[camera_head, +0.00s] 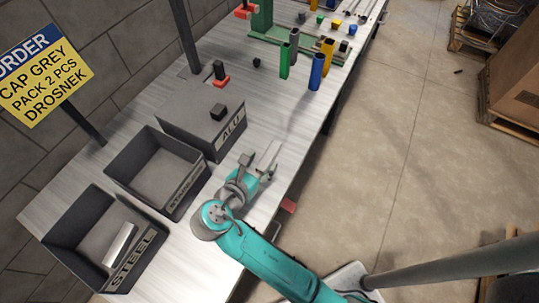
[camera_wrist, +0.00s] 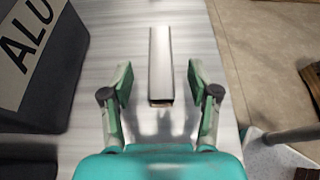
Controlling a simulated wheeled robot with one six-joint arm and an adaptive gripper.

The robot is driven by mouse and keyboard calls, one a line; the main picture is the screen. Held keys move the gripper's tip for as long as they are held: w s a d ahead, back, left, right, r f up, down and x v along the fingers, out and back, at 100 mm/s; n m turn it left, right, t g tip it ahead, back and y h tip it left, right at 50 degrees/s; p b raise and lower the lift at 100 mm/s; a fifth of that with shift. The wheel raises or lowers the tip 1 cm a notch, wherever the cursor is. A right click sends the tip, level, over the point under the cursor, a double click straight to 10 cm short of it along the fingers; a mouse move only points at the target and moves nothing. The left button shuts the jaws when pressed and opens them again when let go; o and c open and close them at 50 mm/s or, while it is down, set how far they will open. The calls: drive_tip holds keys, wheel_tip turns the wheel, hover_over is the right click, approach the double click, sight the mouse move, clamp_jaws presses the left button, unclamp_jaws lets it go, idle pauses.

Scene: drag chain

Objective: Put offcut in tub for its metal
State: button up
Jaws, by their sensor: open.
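A silvery rectangular offcut (camera_wrist: 161,55) lies lengthwise on the table ahead of my gripper (camera_wrist: 163,88), its open hollow end facing me. My gripper also shows in the head view (camera_head: 260,168), beside the tubs. Three dark grey tubs stand in a row: ALU (camera_head: 231,134), STAINLESS (camera_head: 187,190), its label partly unclear, and STEEL (camera_head: 131,268). A silvery piece (camera_head: 120,243) lies in the STEEL tub.
A small black block (camera_head: 218,111) is at the ALU tub. Colored upright tubes, including a blue one (camera_head: 317,71), stand farther along the table. An order sign (camera_head: 45,75) rises behind the tubs. The table's right edge is close to my gripper.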

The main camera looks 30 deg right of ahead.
sight(266, 159)
drive_tip(key=shift+f+x, duration=0.15)
drive_tip(key=shift+x, duration=1.2)
drive_tip(key=shift+f+x, duration=0.15)
drive_tip(key=shift+x, duration=1.2)
drive_tip(key=shift+a, duration=0.1)
drive_tip(key=shift+s, duration=0.1)
clamp_jaws()
